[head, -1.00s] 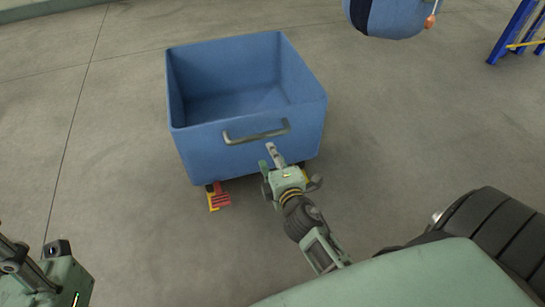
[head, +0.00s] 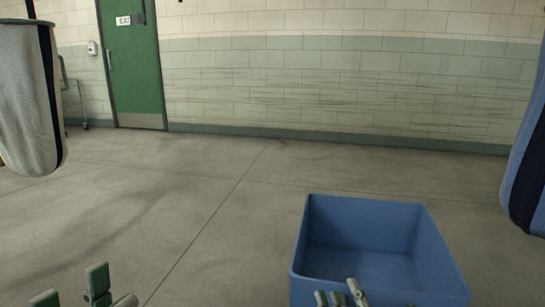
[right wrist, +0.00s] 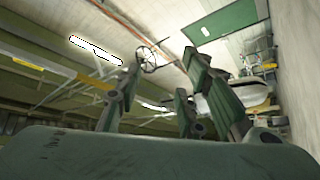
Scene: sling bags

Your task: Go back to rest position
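My left gripper (head: 84,290) shows at the bottom left of the head view, with its green fingertips spread and nothing between them. My right gripper (head: 338,297) shows at the bottom edge, in front of the blue bin's near side in the picture. Its fingers also show in the right wrist view (right wrist: 165,75), standing apart with nothing between them. The bodies of both grippers are cut off below the head view.
An open blue bin (head: 429,250) stands on the floor at the lower right, seemingly empty. A grey bag (head: 27,100) hangs at the left edge, and a blue bag (head: 527,165) at the right edge. A green door (head: 135,70) is in the back wall. The middle floor is clear.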

